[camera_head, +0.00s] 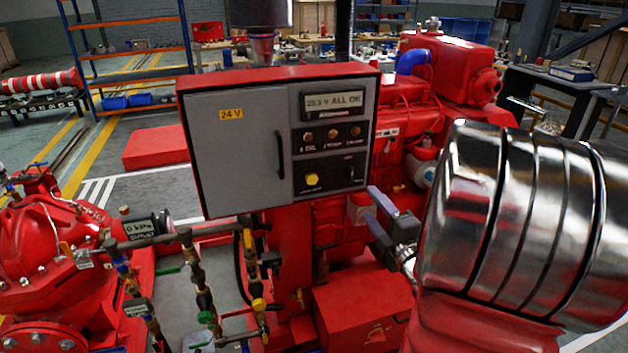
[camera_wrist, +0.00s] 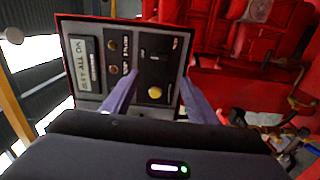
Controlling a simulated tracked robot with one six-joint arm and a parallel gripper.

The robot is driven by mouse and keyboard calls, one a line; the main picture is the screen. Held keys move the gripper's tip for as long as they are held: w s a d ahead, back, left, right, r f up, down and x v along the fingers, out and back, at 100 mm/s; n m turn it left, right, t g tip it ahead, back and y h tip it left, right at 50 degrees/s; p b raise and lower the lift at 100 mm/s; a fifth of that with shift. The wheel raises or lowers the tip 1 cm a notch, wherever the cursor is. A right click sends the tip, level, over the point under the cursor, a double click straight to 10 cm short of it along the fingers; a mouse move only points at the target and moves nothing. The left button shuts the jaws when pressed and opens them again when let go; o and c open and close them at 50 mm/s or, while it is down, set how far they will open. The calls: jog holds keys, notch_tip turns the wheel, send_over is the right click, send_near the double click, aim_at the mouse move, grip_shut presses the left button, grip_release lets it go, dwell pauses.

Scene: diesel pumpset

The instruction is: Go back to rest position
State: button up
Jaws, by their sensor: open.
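My gripper (camera_head: 376,207) is open and empty in the head view, in front of the lower right of the grey control box (camera_head: 236,160). In the wrist view its two purple-grey fingers (camera_wrist: 160,78) stand apart, with the dark control panel (camera_wrist: 150,60) seen between and beyond them. No contact between fingers and panel is visible. The rest position itself cannot be told from these views.
A large shiny metal cylinder (camera_head: 520,220) stands close at the right. Red engine parts (camera_head: 450,60) lie behind the box. Pipes and valves (camera_head: 195,280) and a red pump (camera_head: 45,250) are at the lower left. Some open floor (camera_head: 145,195) shows left of the box.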

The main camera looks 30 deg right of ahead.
jog(key=s+d+f+m+g+h, duration=0.1)
jog(key=s+d+f+m+g, duration=0.2)
jog(key=f+m+g, duration=0.15)
jog(key=s+d+f+m+g+h, duration=0.1)
jog(key=s+d+f+m+g, duration=0.25)
jog(key=f, duration=0.25)
jog(key=s+a+f+m+g, duration=0.2)
jog(key=s+a+m+g, duration=0.15)
jog(key=m, duration=0.25)
jog(key=a+r+y, duration=0.2)
jog(key=a+r, duration=0.2)
jog(key=a, duration=0.8)
jog(key=s+a+r+y, duration=0.1)
jog(key=a+r, duration=0.4)
jog(key=a, duration=0.7)
jog(key=a+r+y, duration=0.4)
jog(key=a, duration=0.8)
jog(key=shift+s+a+r, duration=0.15)
jog(key=shift+s+r, duration=0.05)
jog(key=shift+s, duration=0.1)
